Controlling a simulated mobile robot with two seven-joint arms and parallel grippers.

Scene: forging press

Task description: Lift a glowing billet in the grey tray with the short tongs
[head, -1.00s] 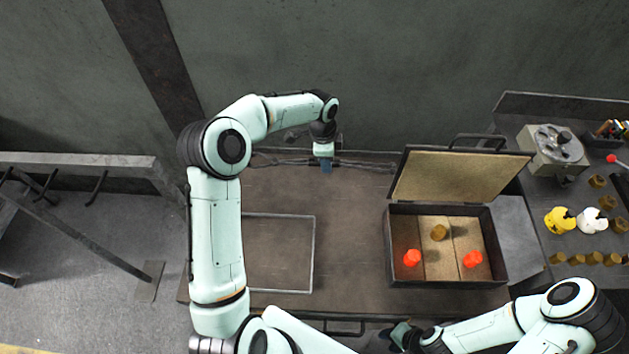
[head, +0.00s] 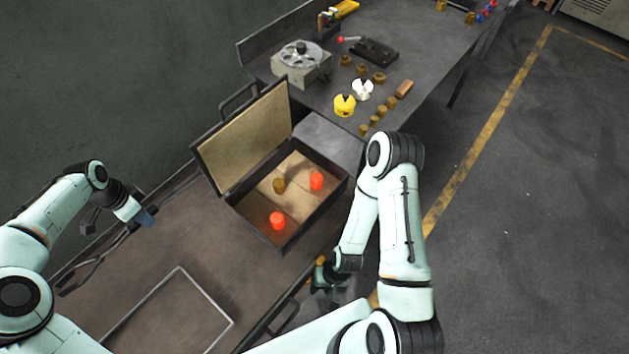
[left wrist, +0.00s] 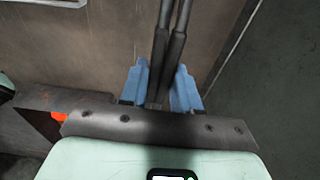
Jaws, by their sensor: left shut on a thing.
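Two glowing orange-red billets, one nearer (head: 277,221) and one farther (head: 316,181), stand in an open, tan-lined dark grey tray (head: 262,227) with a raised lid. A dull brown billet (head: 279,185) stands between them. My left gripper (head: 148,219) is at the table's back edge, left of the tray. It is shut on the dark tongs (head: 92,262); in the left wrist view the tongs' two rods (left wrist: 171,45) pass between its blue fingers (left wrist: 160,92). My right gripper (head: 327,284) is low by the table's front edge; its fingers are too small to read.
A thin light frame (head: 230,322) lies on the bare near part of the bench (head: 195,250). A second bench (head: 405,60) at the far right carries a dial device (head: 302,62), yellow (head: 344,105) and white (head: 362,90) pieces and several brown pieces. My right arm stands close to the tray's right side.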

